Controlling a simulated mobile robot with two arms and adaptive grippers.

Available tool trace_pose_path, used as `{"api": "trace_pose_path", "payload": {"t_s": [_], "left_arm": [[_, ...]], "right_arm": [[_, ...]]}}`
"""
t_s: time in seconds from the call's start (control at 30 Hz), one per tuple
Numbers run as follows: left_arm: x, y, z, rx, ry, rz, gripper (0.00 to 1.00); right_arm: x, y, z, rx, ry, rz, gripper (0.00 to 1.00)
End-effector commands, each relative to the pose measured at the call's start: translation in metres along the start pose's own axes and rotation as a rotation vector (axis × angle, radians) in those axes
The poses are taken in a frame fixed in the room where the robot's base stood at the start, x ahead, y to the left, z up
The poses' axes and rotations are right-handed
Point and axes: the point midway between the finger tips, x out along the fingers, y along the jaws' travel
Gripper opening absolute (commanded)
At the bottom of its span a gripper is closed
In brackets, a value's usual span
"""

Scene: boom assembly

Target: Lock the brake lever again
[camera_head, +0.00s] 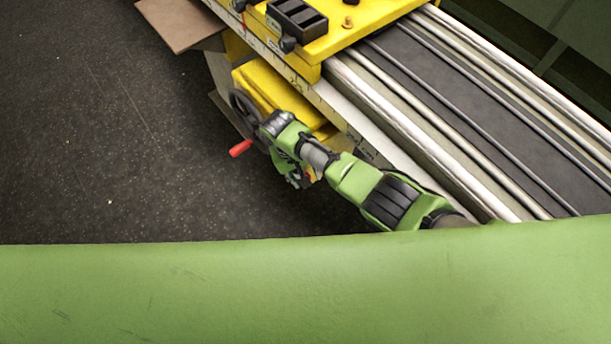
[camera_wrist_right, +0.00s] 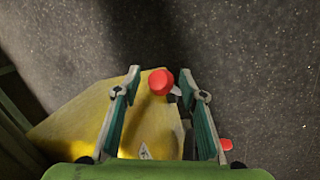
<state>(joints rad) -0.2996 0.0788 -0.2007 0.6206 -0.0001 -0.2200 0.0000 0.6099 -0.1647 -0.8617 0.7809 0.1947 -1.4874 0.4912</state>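My left gripper is in neither view.
A dark handwheel (camera_head: 243,106) with a red handle (camera_head: 240,148) stands close to my right wrist. A yellow block (camera_head: 275,92) lies behind it. The rail bed (camera_head: 470,110) and a yellow carriage (camera_head: 345,25) extend along the upper right. Dark floor (camera_head: 110,150) is clear at left.

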Motion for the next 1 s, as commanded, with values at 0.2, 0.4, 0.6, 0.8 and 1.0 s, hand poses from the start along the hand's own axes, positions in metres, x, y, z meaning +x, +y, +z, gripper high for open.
{"api": "trace_pose_path", "payload": {"t_s": [0.2,0.4,0.6,0.8,1.0], "left_arm": [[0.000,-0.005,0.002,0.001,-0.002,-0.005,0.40],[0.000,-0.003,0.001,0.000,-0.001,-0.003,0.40],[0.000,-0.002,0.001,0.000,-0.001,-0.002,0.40],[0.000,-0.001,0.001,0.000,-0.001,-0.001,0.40],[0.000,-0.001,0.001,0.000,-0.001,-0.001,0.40]], "right_arm": [[0.000,-0.001,0.001,-0.001,-0.003,-0.001,0.38],[-0.019,-0.001,0.001,-0.001,-0.001,-0.002,0.38],[-0.062,-0.001,-0.001,-0.001,0.001,-0.004,0.38],[-0.100,-0.001,0.000,-0.001,0.000,-0.002,0.38],[-0.118,-0.001,0.000,-0.001,-0.001,-0.001,0.38]]}}
